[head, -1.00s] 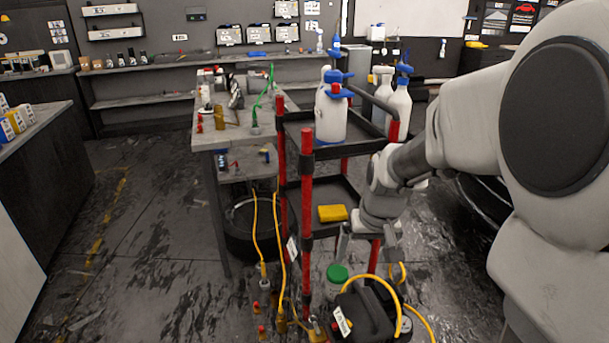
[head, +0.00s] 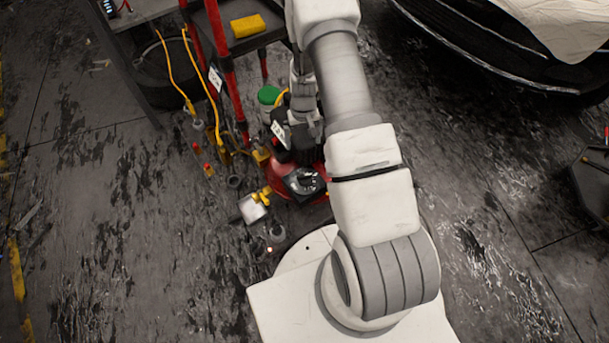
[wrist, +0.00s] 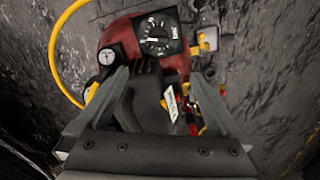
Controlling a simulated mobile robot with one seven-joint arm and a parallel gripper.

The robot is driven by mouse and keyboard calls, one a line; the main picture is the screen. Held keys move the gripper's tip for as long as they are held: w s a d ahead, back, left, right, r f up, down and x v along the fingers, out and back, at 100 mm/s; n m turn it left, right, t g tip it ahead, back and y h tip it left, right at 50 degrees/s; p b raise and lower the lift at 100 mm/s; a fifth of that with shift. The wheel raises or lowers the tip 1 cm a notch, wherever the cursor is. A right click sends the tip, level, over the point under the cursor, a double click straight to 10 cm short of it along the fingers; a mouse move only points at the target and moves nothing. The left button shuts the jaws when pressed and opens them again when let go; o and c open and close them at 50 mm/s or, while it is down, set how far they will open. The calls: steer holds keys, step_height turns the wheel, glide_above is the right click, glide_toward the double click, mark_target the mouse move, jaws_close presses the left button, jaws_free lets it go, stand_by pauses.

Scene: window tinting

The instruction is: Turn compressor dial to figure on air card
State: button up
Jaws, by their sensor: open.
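The compressor is a red body (head: 284,185) with a black top, standing on the floor. Its black dial (wrist: 155,36) with white markings is at the top middle of the wrist view, and it also shows in the head view (head: 303,182). A small round white gauge (wrist: 107,57) is left of it. My gripper (wrist: 158,75) is open and empty, its fingers over the black top, apart from the dial in the picture. A white tag (wrist: 172,103) is on the compressor. Another white card (head: 215,79) hangs on the cart's red post. I cannot read either.
The cart (head: 222,75) stands behind, holding a yellow sponge (head: 247,26). Yellow hoses (head: 186,90) hang beside it. A green-lidded container (head: 269,95) stands near the compressor. Small fittings lie left of it. A dark car (head: 500,45) is at upper right. The floor at left is open.

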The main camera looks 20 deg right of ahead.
mark_target(305, 175)
steer(key=f+b, duration=0.1)
steer(key=f, duration=0.5)
steer(key=f+b, duration=0.2)
steer(key=f, duration=0.5)
steer(key=f+b, duration=0.1)
steer(key=f, duration=0.5)
steer(key=shift+s+d+f+b, duration=0.15)
steer(key=shift+s+f+b, duration=0.1)
steer(key=shift+f+b, duration=0.05)
steer(key=c, duration=1.4)
